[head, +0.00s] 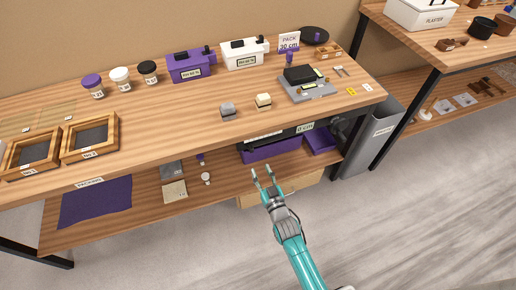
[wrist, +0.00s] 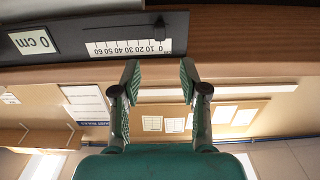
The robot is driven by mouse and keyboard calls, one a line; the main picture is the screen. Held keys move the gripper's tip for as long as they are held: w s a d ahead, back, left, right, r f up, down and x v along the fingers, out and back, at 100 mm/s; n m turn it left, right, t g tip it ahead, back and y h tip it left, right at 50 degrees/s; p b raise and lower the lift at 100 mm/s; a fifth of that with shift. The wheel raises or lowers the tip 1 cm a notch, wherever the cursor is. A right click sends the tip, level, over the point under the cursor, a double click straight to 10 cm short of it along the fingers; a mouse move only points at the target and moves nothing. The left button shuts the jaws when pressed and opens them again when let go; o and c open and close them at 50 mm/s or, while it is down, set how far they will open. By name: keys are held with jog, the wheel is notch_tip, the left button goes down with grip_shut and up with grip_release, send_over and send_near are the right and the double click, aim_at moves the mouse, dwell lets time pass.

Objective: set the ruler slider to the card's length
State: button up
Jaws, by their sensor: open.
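The card (head: 289,42) stands at the back of the bench and reads "PACK 30 cm". The ruler (head: 263,138) is a dark strip with a white scale on the bench's front edge. Its display (head: 305,127) reads "0 cm". In the wrist view, upside down, the ruler's white scale (wrist: 120,47) runs from 0 to 60 and the display (wrist: 33,42) reads "0 cm". The dark slider knob (wrist: 160,23) is at the scale's 0 end. My gripper (head: 262,171) is open and empty, in front of and below the ruler; its fingers (wrist: 158,80) also show in the wrist view.
Purple bins (head: 270,150) sit under the bench below the ruler. A grey waste bin (head: 373,135) is at the right. The floor in front is clear.

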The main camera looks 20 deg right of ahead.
aim_at(252, 151)
jog(key=w, duration=1)
jog(key=shift+w, duration=0.3)
grip_shut()
